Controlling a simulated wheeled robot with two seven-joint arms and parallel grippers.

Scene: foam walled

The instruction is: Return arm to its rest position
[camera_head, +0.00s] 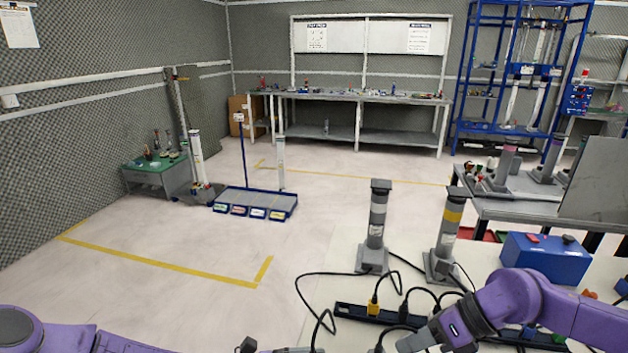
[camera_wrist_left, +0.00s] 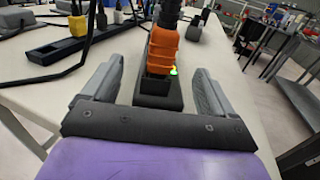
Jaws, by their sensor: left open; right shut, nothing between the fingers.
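My left gripper (camera_wrist_left: 158,68) is open in the left wrist view, one grey finger on each side. An orange plug (camera_wrist_left: 164,46) stands upright in a black socket block with a green light (camera_wrist_left: 174,72), between the two fingers in the picture; I cannot tell how far ahead of them it is. In the head view my left arm (camera_head: 75,338) lies along the bottom left edge, with its gripper hardly visible. My right arm comes in from the lower right, and its gripper (camera_head: 404,343) is shut and empty, low over the white table near the cables.
The white table (camera_head: 325,284) bears a dark power strip (camera_head: 350,311) with a yellow plug (camera_head: 373,306), loose black cables, two grey posts (camera_head: 376,222) (camera_head: 448,228) and a blue box (camera_head: 545,259). Open floor (camera_head: 310,210) lies beyond, with a workbench (camera_head: 361,96) at the back.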

